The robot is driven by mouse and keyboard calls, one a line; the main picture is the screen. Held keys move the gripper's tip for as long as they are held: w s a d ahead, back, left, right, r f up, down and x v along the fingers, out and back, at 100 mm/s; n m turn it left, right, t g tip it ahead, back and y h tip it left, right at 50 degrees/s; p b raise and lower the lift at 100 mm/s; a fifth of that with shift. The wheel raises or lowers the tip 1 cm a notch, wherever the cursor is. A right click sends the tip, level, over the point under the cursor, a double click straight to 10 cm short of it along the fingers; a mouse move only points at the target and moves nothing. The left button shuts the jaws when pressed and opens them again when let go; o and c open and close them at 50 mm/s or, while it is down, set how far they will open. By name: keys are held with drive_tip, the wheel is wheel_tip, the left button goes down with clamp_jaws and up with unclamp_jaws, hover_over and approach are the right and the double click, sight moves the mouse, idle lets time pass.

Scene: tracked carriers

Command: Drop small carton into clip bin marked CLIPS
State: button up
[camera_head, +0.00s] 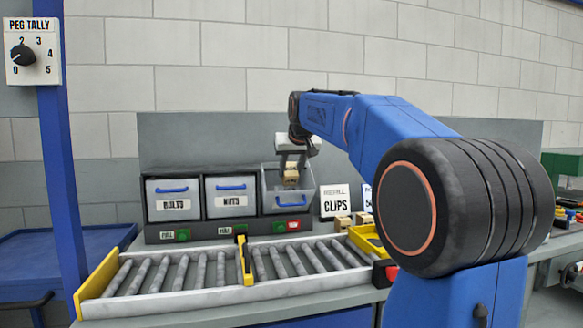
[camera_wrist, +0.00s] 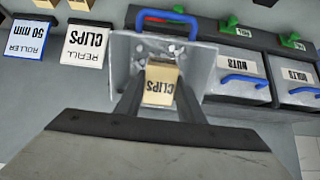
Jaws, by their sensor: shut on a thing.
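A small tan carton (camera_wrist: 160,82) with a CLIPS label is held between the fingers of my gripper (camera_wrist: 158,95). The carton (camera_head: 291,173) and my gripper (camera_head: 290,168) also show in the head view, over the pulled-out right drawer of the bin row. This open grey bin (camera_head: 287,199) has a blue handle, and a few small bright pieces show inside it in the wrist view (camera_wrist: 200,72). Its front label is hidden in the wrist view and too small to read in the head view. A REFILL CLIPS card (camera_head: 335,201) stands to its right.
Closed bins marked BOLTS (camera_head: 173,200) and NUTS (camera_head: 231,196) stand left of the open bin. A roller conveyor (camera_head: 220,270) with a yellow stop (camera_head: 244,259) runs in front. More small cartons (camera_head: 343,224) sit at the right. A PEG TALLY dial (camera_head: 32,52) is on the blue post.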

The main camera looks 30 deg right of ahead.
drive_tip(key=shift+x, duration=1.55)
drive_tip(key=o, duration=1.3)
drive_tip(key=v, duration=1.7)
drive_tip(key=shift+s, duration=0.15)
